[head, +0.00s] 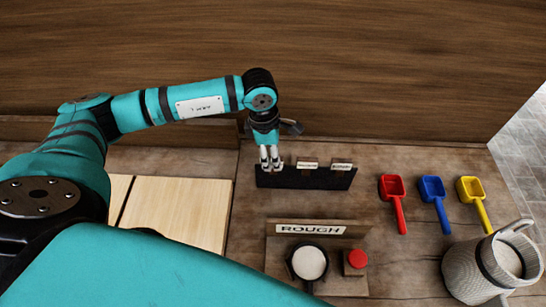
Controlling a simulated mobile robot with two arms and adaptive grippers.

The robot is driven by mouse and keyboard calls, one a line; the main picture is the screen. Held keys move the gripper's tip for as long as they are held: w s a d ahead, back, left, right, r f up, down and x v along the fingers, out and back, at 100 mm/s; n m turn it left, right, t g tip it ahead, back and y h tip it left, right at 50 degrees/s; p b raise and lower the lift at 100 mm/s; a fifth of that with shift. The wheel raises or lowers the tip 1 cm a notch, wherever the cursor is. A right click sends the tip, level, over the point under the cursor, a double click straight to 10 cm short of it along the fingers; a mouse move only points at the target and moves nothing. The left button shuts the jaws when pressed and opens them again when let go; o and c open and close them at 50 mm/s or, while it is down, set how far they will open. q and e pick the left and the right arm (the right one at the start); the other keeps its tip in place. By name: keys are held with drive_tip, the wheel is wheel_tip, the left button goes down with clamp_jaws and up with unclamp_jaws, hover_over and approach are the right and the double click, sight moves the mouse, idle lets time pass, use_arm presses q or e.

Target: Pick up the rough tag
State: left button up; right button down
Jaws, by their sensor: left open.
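My left gripper (270,164) is open and points down at the left end of a black rack (317,179). Its fingertips are at the rack's top edge, and they hide what stands in that end. Two small pale tags stand in the rack to the right of the gripper, a middle tag (307,165) and a right tag (341,167). Their lettering is too small to read. A larger plate reading ROUGH (310,229) is on a wooden stand nearer to me. I cannot tell whether a tag is between the fingers. My right gripper is not in view.
The stand holds a round pan with white contents (309,262) and a red button (357,259). Red (393,187), blue (433,188) and yellow (471,189) scoops lie right of the rack. A ribbed jug (466,272) stands front right. Pale boards (178,208) lie left. A wooden wall rises behind.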

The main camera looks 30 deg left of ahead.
use_arm(q)
drive_tip(key=shift+w+d+f, duration=0.1)
drive_tip(key=shift+f, duration=0.8)
drive_tip(key=shift+c, duration=0.2)
clamp_jaws()
drive_tip(key=shift+r, duration=0.1)
